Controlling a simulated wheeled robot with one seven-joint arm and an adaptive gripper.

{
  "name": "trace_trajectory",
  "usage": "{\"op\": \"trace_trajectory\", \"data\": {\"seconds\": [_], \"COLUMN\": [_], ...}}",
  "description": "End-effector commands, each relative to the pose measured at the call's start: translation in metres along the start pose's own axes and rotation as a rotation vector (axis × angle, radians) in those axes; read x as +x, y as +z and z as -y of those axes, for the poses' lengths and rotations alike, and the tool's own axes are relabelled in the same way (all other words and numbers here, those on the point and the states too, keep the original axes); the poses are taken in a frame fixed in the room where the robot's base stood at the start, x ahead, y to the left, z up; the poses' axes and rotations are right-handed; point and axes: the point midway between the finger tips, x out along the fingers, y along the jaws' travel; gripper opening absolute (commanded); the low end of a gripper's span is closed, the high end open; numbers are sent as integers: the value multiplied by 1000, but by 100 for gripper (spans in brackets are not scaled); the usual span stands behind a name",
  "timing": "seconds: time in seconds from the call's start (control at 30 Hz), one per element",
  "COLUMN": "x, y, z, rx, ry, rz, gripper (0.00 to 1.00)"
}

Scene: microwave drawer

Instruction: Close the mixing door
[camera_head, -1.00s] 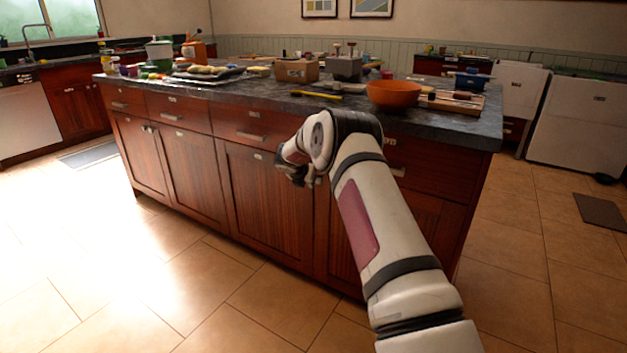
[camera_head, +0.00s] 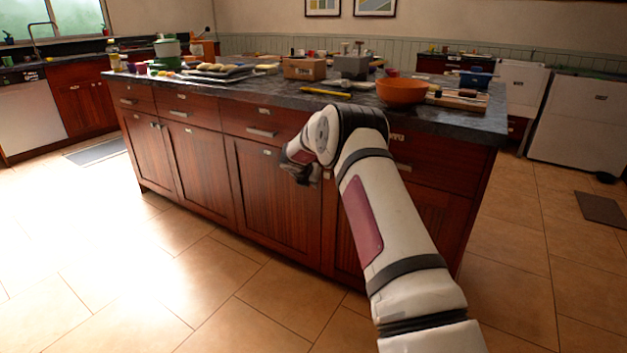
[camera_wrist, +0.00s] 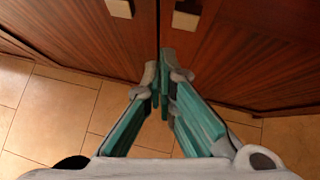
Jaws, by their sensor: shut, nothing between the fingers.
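The dark red wooden island has several lower cabinet doors; their labels are too small to read, so I cannot tell which is the mixing door. One wide door (camera_head: 275,195) stands left of my arm, and another (camera_head: 428,225) is partly hidden behind it. In the wrist view, a left door (camera_wrist: 90,45) and a right door (camera_wrist: 255,55) meet at a dark upright seam, each with a pale fitting near the top. My gripper (camera_head: 303,175) is in front of the doors, shut and empty. In the wrist view its fingertips (camera_wrist: 163,78) point at the seam; contact is unclear.
The dark stone countertop (camera_head: 440,122) overhangs the doors and drawers and holds an orange bowl (camera_head: 401,91), boxes and trays. The tiled floor (camera_head: 120,265) in front is clear. A white appliance (camera_head: 585,130) stands at the far right.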

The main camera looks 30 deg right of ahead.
Motion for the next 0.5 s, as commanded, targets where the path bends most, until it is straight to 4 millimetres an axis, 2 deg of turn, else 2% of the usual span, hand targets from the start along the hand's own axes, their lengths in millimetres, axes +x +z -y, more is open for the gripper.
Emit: {"op": "trace_trajectory", "data": {"seconds": [0.03, 0.5], "x": [-10, -78], "y": [3, 2], "z": [-3, -15], "rx": [-1, -1], "ry": [3, 3], "rz": [3, 0], "gripper": [0, 0]}}
